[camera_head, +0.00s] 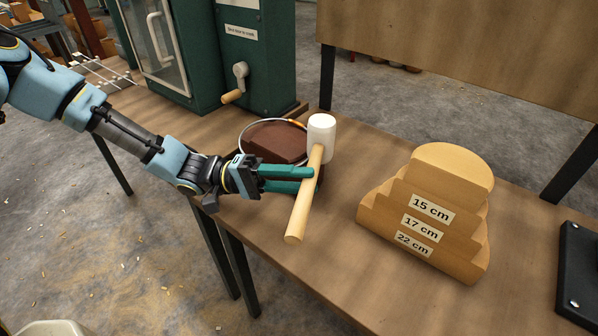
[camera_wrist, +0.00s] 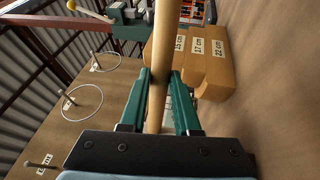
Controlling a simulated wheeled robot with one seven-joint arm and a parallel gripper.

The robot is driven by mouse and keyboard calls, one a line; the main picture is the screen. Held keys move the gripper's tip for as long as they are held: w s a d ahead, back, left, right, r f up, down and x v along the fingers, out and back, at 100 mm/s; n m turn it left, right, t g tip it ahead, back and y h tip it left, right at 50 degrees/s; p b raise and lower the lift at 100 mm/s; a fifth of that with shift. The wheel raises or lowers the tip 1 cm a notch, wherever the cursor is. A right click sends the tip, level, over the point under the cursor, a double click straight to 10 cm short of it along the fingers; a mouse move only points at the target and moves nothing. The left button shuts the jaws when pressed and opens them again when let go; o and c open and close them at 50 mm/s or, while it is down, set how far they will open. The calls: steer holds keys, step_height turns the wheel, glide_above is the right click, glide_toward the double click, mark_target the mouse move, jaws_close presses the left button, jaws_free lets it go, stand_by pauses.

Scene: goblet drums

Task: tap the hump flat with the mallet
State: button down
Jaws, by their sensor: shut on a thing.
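My gripper (camera_head: 312,177) is shut on the light wooden handle of the mallet (camera_head: 301,205), with its two green fingers on either side. The mallet's white head (camera_head: 321,132) points up and away, near the right side of a dark brown drum top (camera_head: 279,140) with a metal ring around it. The handle also shows between the fingers in the wrist view (camera_wrist: 160,72). The gripper and mallet hide the drum's front right part. I cannot make out the hump on the brown surface clearly, nor whether the head touches the drum.
A stepped wooden block (camera_head: 430,215) labelled 15, 17 and 22 cm stands to the right on the wooden bench (camera_head: 300,290). A green cabinet (camera_head: 250,60) with a crank stands behind the drum. A black object (camera_head: 578,275) is at the right edge. An upright board (camera_head: 470,45) stands at the back.

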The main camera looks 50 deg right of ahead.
step_height(320, 180, up, 6)
steer(key=p, duration=0.4)
steer(key=shift+r, duration=0.25)
steer(key=shift+r+p, duration=0.65)
steer(key=shift+p, duration=0.05)
step_height(320, 180, down, 8)
steer(key=f+b, duration=0.1)
steer(key=b, duration=0.5)
step_height(320, 180, up, 7)
steer(key=p, duration=0.5)
steer(key=shift+r, duration=0.2)
